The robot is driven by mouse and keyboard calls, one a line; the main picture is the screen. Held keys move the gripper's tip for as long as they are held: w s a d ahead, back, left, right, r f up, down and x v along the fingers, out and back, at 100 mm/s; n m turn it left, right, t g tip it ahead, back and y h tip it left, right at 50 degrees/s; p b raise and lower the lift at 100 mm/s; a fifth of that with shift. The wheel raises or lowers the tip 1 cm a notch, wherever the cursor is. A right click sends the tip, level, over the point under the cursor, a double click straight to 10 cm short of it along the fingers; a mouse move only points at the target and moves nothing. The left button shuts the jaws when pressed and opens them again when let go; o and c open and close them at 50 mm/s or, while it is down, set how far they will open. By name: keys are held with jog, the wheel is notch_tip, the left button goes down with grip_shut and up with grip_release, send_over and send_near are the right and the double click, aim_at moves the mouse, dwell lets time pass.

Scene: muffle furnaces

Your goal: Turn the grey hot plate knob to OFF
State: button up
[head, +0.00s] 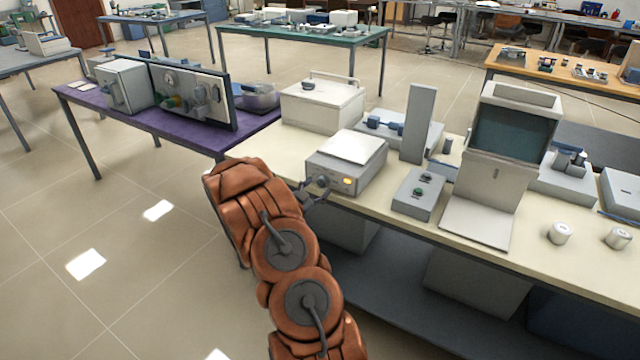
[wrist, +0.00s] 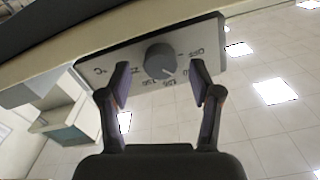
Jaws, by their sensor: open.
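The grey hot plate (head: 346,160) stands at the front edge of the cream bench, with a pale square top and a lit orange lamp (head: 348,181) on its front panel. Its round grey knob (wrist: 160,61) sits on the panel in the wrist view, with printed markings around it, too small to read surely. My gripper (wrist: 161,85) is open, with one finger to each side of the knob and a visible gap to it. In the head view my gripper (head: 322,190) is at the panel's left part and partly hides the knob.
A grey box with a green and a dark button (head: 412,204) stands to the right of the hot plate. A white lidded box (head: 322,104) is behind it. A tall grey block (head: 416,123) and a screen unit (head: 500,150) stand farther right. Open floor lies left of the bench.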

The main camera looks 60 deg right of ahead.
jog(key=shift+d, duration=1)
jog(key=c, duration=1.1)
jog(key=shift+c, duration=0.2)
